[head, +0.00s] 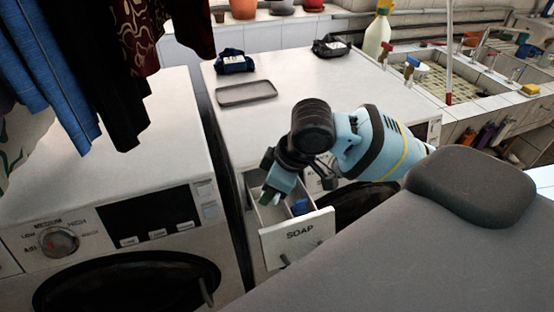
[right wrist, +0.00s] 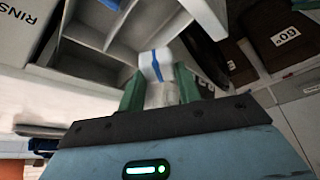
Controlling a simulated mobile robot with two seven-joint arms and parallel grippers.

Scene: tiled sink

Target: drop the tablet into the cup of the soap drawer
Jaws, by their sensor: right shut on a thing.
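The soap drawer (head: 287,240) is pulled out of the right-hand machine, its front lettered SOAP. My right gripper (head: 272,193) is over the left, rear part of the open drawer. In the right wrist view its green fingers (right wrist: 160,92) are shut on the tablet (right wrist: 154,64), a white block with a blue band. The drawer's pale walls and compartments (right wrist: 93,25) show beyond the tablet. A blue patch (head: 300,207) shows inside the drawer at the right; I cannot tell whether it is the cup. The tablet is not clearly visible in the head view. My left gripper is out of view.
A grey tray (head: 246,93) and two dark packets (head: 235,62) (head: 331,46) lie on the machine top. A second machine (head: 110,150) stands at left under hanging clothes (head: 105,60). The sink (head: 440,80) is at right.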

